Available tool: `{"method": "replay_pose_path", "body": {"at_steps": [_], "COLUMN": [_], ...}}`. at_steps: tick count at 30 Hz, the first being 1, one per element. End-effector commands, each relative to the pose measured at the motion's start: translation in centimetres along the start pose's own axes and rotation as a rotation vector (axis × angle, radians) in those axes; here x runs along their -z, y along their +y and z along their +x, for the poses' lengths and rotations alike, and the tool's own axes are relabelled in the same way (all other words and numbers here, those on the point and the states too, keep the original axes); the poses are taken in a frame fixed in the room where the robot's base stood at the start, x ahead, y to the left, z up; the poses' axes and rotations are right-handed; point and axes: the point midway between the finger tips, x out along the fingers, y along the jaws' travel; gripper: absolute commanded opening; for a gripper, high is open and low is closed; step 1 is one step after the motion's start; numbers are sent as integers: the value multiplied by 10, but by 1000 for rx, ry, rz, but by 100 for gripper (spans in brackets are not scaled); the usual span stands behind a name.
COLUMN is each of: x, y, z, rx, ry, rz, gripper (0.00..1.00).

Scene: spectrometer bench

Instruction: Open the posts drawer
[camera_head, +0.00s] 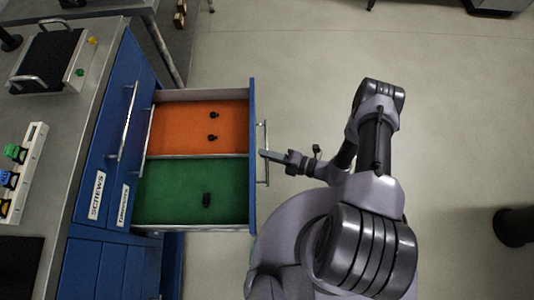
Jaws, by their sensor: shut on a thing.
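A blue-fronted drawer (252,200) stands pulled well out from the cabinet. Its label is not visible, so I cannot read whether it is the posts drawer. Inside are an orange compartment and a green compartment, with a few small black parts lying in them. My gripper (267,155) is at the bar handle (267,172) on the outer face of this drawer and is shut on it. The arm reaches in from the right, and the fingers partly cover the handle.
Shut blue drawer fronts are beside it, one labelled SCREWS (97,195), the other label (123,205) too small to read. The bench top (50,115) at left holds a black-topped device (47,55) and a white strip (22,172) with coloured knobs. Open floor lies right.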

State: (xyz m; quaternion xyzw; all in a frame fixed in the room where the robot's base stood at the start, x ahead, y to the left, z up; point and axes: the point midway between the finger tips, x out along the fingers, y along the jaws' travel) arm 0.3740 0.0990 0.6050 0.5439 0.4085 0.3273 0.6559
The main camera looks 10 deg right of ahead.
Motion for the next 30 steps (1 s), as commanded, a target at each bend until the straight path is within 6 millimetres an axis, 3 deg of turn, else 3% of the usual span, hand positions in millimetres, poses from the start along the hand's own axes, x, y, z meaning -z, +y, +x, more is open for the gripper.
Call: {"method": "replay_pose_path", "body": {"at_steps": [11, 12, 15, 30], "x": [-2, -2, -2, -1], "y": [1, 1, 0, 1], "z": [0, 0, 0, -4], "rx": [-1, -1, -1, -1], "ry": [-5, -5, -4, -2], "rz": [-1, -1, -1, 0], "gripper": [0, 17, 32, 32]}}
